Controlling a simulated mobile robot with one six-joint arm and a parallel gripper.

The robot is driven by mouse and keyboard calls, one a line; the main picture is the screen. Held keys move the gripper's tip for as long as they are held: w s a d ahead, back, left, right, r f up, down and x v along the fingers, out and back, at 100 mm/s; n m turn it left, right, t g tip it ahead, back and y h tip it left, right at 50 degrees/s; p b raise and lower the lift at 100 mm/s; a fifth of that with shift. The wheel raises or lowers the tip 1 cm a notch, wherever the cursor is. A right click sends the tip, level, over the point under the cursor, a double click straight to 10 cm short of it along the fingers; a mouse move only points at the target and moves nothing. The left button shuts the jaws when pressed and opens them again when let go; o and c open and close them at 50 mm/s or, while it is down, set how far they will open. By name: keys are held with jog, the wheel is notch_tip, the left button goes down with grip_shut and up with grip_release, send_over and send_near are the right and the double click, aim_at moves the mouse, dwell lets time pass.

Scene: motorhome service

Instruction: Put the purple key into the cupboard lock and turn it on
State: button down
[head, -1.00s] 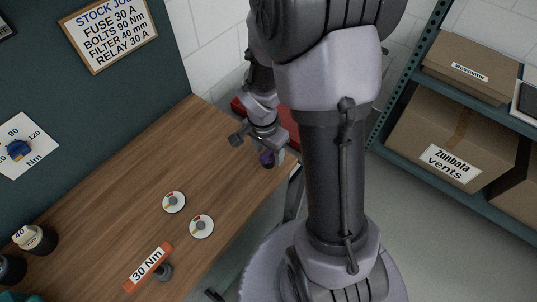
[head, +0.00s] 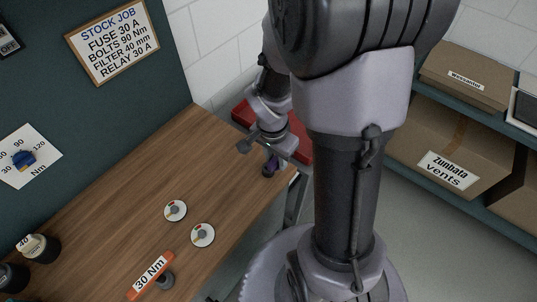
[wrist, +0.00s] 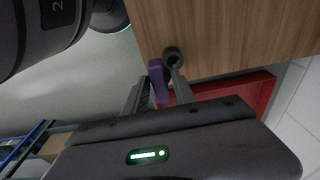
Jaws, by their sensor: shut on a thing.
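My gripper (wrist: 158,92) is shut on the purple key (wrist: 158,82), whose purple body shows between the fingers in the wrist view. A dark round piece with a hole (wrist: 173,57) shows at the key's far end, over the edge of the wood. I cannot tell whether it belongs to the key or touches the wood. I cannot make out the cupboard lock in either view.
Shelves with cardboard boxes (head: 450,170) stand at right.

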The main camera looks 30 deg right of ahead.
jog(key=s+d+r+b, duration=0.1)
jog(key=s+d+b, duration=0.1)
jog(key=s, duration=0.4)
jog(key=s+d+r+b, duration=0.1)
jog(key=s+d+b, duration=0.1)
jog(key=s, duration=0.4)
jog(key=shift+s+d+r+b, duration=0.3)
jog(key=shift+b, duration=0.5)
